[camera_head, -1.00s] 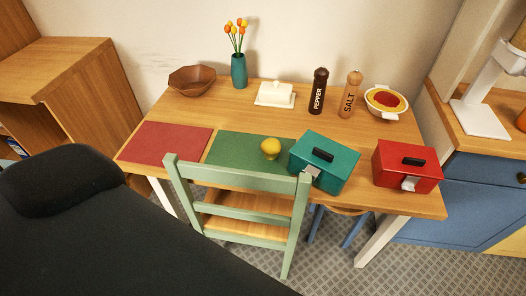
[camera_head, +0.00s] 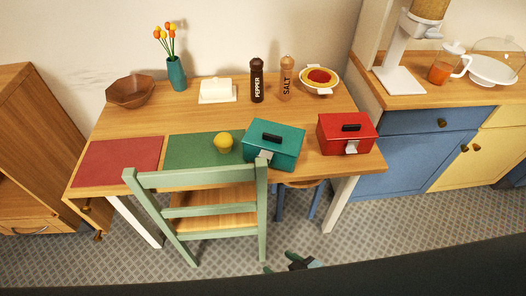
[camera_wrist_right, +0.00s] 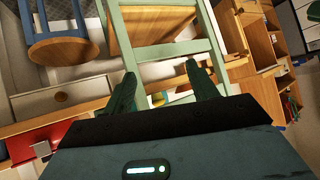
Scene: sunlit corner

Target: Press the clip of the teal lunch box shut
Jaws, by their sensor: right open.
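The teal lunch box (camera_head: 283,138) stands on the table's front edge, right of the green chair back. Its lid is down, with a black handle on top. Its pale clip (camera_head: 264,155) is on the front, partly behind the chair post; I cannot tell how far it sticks out. My right gripper (camera_head: 293,262) is low over the floor, in front of the table and well apart from the box. In the wrist view its two fingers (camera_wrist_right: 163,86) are spread with nothing between them. My left gripper is not in view.
A red lunch box (camera_head: 336,134) with a pale clip stands just right of the teal one. The green chair (camera_head: 195,181) blocks the table's front. A lemon (camera_head: 223,142) lies on the green mat (camera_head: 190,155). A blue-legged stool (camera_head: 300,185) is under the table.

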